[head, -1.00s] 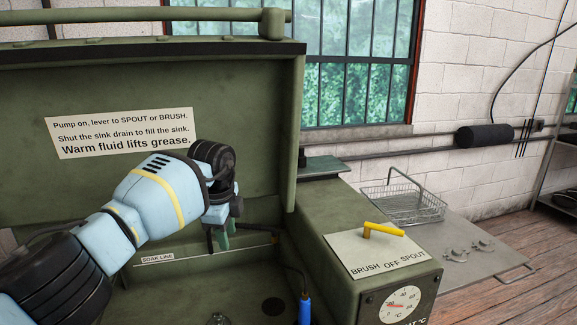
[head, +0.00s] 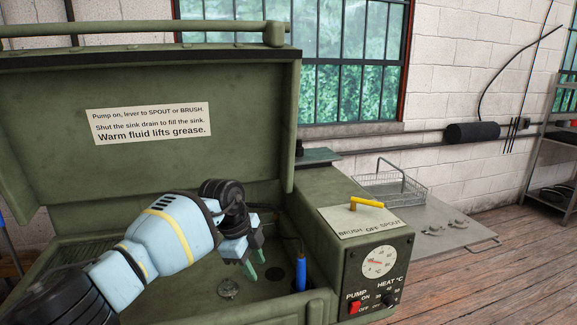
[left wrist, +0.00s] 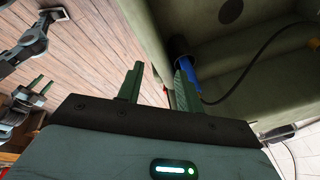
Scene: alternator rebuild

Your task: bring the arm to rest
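My left gripper (head: 252,270) hangs over the open green wash sink (head: 70,285), fingers pointing down, beside the blue brush handle (head: 301,272). In the left wrist view the left gripper (left wrist: 160,85) has its two green fingers apart with nothing between them. The blue handle (left wrist: 184,68) shows just beyond the fingers in that view; I cannot tell whether they touch. My right gripper (left wrist: 41,85) shows small at the left of the left wrist view, its fingers apparently apart and empty. It is not in the head view.
A small metal part (head: 228,289) lies on the sink floor. The control box (head: 378,268) with yellow lever (head: 366,202) stands right of the sink. A wire basket (head: 392,187) and small parts (head: 445,227) rest on a grey tray (head: 480,241). The raised lid (head: 240,160) stands behind.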

